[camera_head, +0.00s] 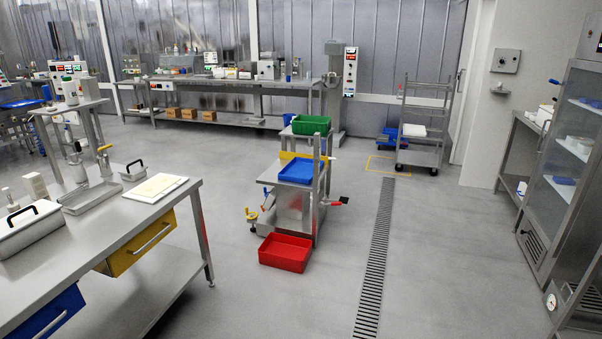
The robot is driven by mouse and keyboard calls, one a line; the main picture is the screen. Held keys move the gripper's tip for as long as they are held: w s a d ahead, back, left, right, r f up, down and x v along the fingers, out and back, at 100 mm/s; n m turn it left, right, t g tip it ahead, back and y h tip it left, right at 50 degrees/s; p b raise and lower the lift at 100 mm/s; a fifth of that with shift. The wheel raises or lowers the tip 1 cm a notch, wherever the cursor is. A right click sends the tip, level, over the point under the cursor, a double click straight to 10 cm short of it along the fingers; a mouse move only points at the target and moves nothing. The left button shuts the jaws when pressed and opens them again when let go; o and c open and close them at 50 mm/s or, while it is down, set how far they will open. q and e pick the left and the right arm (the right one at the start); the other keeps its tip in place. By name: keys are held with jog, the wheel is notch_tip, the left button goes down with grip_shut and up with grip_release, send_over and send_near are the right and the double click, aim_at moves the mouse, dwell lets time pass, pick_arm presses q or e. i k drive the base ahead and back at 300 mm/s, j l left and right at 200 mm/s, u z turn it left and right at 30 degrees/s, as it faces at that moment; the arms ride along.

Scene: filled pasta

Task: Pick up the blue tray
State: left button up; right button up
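A blue tray (299,171) lies on the middle level of a small steel cart in the centre of the view. A green tray (311,125) sits above it at the cart's top. A red tray (285,252) rests on the floor at the cart's front. A yellow piece (288,155) shows just behind the blue tray. Neither of my grippers is in view.
A steel workbench (150,213) with drawers fills the left front. A glass-door cabinet (567,150) stands at the right. A wheeled rack (424,125) is behind. A floor drain (375,265) runs right of the cart; the floor around it is clear.

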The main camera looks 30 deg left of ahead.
aim_at(299, 169)
jog(key=i+u, duration=0.4)
jog(key=i, duration=2.9)
